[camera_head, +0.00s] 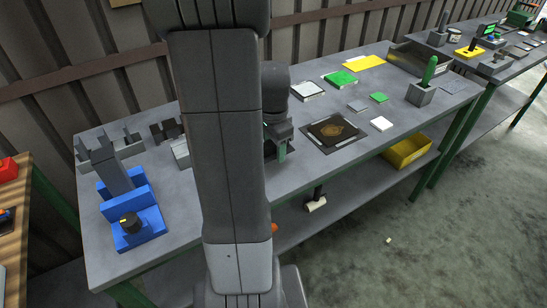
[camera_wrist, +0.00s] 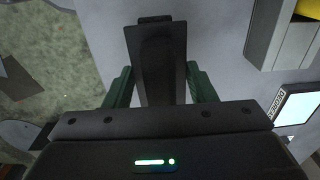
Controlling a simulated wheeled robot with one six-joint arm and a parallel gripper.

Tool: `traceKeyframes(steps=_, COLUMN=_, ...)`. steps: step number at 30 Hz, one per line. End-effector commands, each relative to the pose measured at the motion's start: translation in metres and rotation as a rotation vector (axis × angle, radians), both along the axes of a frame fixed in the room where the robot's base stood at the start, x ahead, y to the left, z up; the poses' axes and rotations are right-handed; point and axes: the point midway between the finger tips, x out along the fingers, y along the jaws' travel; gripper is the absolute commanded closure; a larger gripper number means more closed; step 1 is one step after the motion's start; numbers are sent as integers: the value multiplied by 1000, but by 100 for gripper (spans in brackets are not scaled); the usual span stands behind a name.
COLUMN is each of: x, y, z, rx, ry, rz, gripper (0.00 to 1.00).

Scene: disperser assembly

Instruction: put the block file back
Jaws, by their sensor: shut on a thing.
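My gripper (camera_head: 280,150) is over the middle of the grey workbench, partly hidden behind my arm in the head view. In the wrist view its green fingers (camera_wrist: 160,85) are shut on a long dark bar, which appears to be the block file (camera_wrist: 157,50). The bar sticks out past the fingertips, over the grey bench surface. In the head view I cannot make out the file clearly. I cannot tell whether it touches the bench.
A blue fixture (camera_head: 138,230) and grey holders (camera_head: 125,146) stand at the bench's left end. A dark mat (camera_head: 333,132) lies right of my gripper. A grey block with a green-handled tool (camera_head: 424,93) stands further right. A yellow bin (camera_head: 408,152) is below.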

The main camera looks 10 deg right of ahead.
Motion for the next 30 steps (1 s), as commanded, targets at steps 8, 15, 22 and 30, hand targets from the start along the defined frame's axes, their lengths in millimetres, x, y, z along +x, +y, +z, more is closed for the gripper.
traceKeyframes(steps=8, x=0, y=0, z=-34, rx=0, ry=3, rz=2, gripper=71)
traceKeyframes(steps=15, x=1, y=0, z=-44, rx=0, ry=-2, rz=2, gripper=71)
traceKeyframes(steps=22, x=1, y=0, z=-48, rx=0, ry=-2, rz=2, gripper=71)
traceKeyframes(steps=30, x=0, y=0, z=-48, rx=-1, ry=-1, rz=2, gripper=28)
